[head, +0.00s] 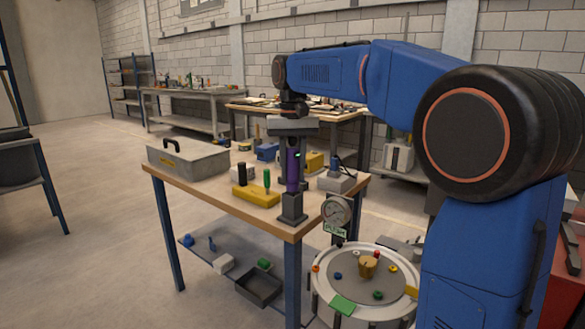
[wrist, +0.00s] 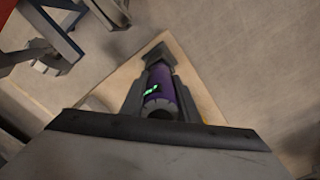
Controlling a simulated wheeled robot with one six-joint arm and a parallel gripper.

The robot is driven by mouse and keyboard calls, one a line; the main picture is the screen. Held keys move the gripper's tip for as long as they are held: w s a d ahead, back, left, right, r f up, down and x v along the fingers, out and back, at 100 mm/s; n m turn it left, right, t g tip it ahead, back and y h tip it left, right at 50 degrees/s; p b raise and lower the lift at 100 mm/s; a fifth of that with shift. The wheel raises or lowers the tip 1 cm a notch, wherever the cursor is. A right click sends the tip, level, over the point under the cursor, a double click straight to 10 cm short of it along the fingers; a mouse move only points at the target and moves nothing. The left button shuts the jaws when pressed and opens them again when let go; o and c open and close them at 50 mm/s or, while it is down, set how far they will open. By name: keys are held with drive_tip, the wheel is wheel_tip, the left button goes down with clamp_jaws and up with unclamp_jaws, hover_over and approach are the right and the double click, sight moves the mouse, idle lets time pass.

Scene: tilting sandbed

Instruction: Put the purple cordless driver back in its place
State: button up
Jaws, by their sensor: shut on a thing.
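The purple cordless driver (head: 293,168) stands upright between the fingers of my gripper (head: 293,182), which is shut on it. In the wrist view the driver (wrist: 160,88) shows its purple body and a small green light, with a dark finger of my gripper (wrist: 158,92) on each side. Directly below the driver is a dark grey block-shaped stand (head: 292,213) at the near corner of the wooden table. The driver's lower end meets or hides behind the dark parts there; I cannot tell whether it sits in the stand.
The wooden table (head: 215,200) carries a grey toolbox (head: 190,161), a yellow block (head: 256,196) with black and green upright pieces, and a grey block (head: 337,182). A gauge (head: 337,210) and a round sandbed (head: 345,262) stand close by on the right.

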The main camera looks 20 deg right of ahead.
sight(293, 144)
drive_tip(key=shift+f, duration=0.25)
drive_tip(key=o, duration=1.7)
drive_tip(key=shift+r, duration=3.95)
